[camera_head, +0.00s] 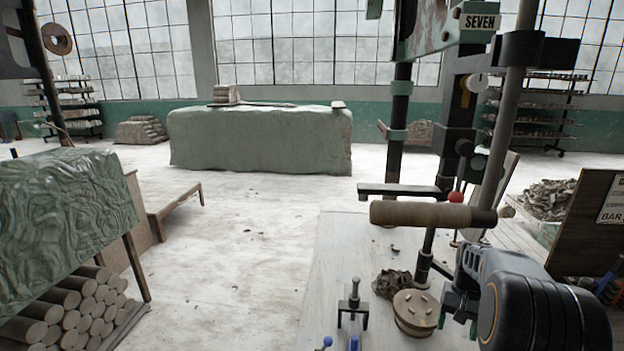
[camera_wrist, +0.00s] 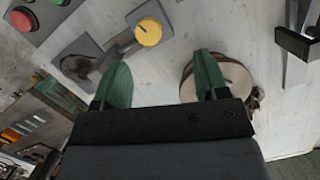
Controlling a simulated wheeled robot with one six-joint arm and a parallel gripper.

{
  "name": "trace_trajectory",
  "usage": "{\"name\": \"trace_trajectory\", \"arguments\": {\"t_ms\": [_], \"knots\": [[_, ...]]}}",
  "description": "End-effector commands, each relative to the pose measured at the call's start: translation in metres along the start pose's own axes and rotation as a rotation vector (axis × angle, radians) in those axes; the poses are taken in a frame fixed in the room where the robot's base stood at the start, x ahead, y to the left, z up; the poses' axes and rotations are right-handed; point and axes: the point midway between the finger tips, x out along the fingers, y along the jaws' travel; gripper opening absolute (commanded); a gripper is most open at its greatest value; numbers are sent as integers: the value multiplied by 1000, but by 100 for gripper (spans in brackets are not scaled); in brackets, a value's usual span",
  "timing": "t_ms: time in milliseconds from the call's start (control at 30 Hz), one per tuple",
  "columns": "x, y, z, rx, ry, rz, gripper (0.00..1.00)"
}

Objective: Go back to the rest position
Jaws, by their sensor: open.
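My gripper (camera_wrist: 160,82) shows in the wrist view with its two green fingers spread apart and nothing between them. The pale worktop lies beyond the fingers. The right finger overlaps a round tan disc (camera_wrist: 236,82) in the picture; I cannot tell whether they touch. The left finger is near a grey lever plate (camera_wrist: 72,58). In the head view my dark arm is at the lower right, and the round disc (camera_head: 415,311) sits on the worktop (camera_head: 335,260) to its left. The fingertips cannot be made out clearly there.
A yellow knob (camera_wrist: 149,31) and a red button (camera_wrist: 23,18) are near the gripper. A dark clay clump (camera_head: 391,284) lies behind the disc. A post machine with a wooden roller (camera_head: 420,214) stands above the worktop. Open floor (camera_head: 240,240) lies to the left.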

Motion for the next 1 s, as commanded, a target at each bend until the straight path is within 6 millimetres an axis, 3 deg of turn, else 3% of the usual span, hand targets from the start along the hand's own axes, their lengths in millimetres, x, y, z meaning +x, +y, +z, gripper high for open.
{"name": "trace_trajectory", "arguments": {"t_ms": [33, 200, 400, 500, 700, 1000], "knots": [[-6, -14, 21, -36, 47, 7, 67], [-11, -52, 88, -161, 203, 20, 67], [-8, -79, 162, -306, 361, 14, 67], [-6, -87, 189, -365, 417, 7, 67], [-13, -97, 220, -449, 497, -11, 67], [-24, -107, 229, -494, 544, -25, 67]]}}
